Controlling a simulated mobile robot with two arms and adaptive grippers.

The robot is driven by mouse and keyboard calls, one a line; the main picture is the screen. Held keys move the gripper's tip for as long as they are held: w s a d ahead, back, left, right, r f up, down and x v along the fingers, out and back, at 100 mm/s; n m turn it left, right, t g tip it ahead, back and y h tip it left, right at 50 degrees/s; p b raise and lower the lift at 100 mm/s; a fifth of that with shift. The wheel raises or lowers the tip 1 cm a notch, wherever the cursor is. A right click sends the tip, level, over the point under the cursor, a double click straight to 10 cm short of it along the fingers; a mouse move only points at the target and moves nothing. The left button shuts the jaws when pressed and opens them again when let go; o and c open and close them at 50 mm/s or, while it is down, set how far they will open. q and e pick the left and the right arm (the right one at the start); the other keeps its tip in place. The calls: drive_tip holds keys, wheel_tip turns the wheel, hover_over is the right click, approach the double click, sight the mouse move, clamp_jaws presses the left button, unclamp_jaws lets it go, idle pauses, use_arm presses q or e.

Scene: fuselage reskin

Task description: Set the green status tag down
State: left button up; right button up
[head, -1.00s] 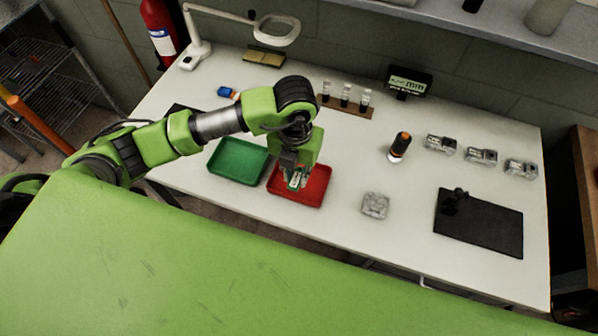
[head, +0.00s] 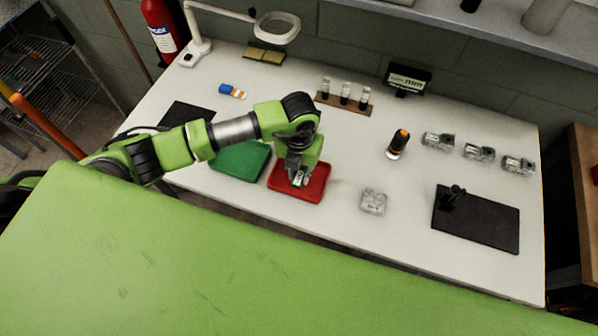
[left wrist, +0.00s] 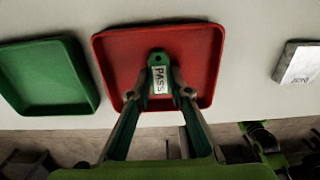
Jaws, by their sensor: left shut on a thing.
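The green status tag (left wrist: 160,78) has a white label reading "PASS" and shows between my left fingertips in the left wrist view. My left gripper (head: 299,182) is shut on the tag. It points down over the red tray (head: 318,192), and the tray also fills the middle of the left wrist view (left wrist: 118,48). I cannot tell whether the tag touches the tray's floor. The green tray (head: 236,163) stands just left of the red one, partly behind my left arm. My right gripper is not in view.
A black mat (head: 480,222) lies at the right, and a dark bottle with an orange top (head: 398,144) stands behind. A rack of vials (head: 344,100) and a magnifier lamp (head: 277,27) are at the back.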

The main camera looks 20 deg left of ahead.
sight(299, 177)
use_arm(q)
drive_tip(key=o, duration=0.8)
drive_tip(key=shift+c, duration=0.2)
drive_tip(key=shift+r+p, duration=0.2)
drive_tip(key=shift+p, duration=0.15)
drive_tip(key=shift+w+r+b, duration=0.1)
drive_tip(key=shift+r+b, duration=0.2)
drive_tip(key=shift+r, duration=0.05)
wheel_tip(299, 177, up, 11)
drive_tip(key=b, duration=0.2)
